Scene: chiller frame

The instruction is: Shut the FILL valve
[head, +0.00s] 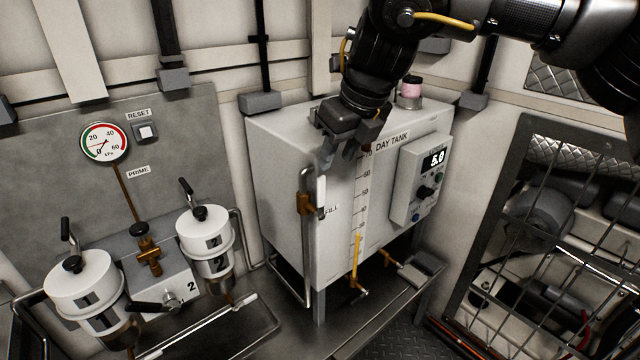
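The FILL valve (304,203) is a brass body on a grey pipe at the left front of the white day tank (280,165). Its white lever (320,192) stands upright, in line with the pipe. The FILL label (333,209) beside it is partly hidden by the lever. My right gripper (346,153) reaches down from above, over the tank's front top edge. Its two dark fingers are apart with nothing seen between them, a little above the lever. I cannot tell the depth gap exactly. My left gripper is not in view.
A control box (420,180) reading 5.0 is on the tank's right front. A sight tube (357,250) runs down the front. Filter canisters (204,232) and a pressure gauge (104,143) stand left. A mesh cage (540,240) is at right.

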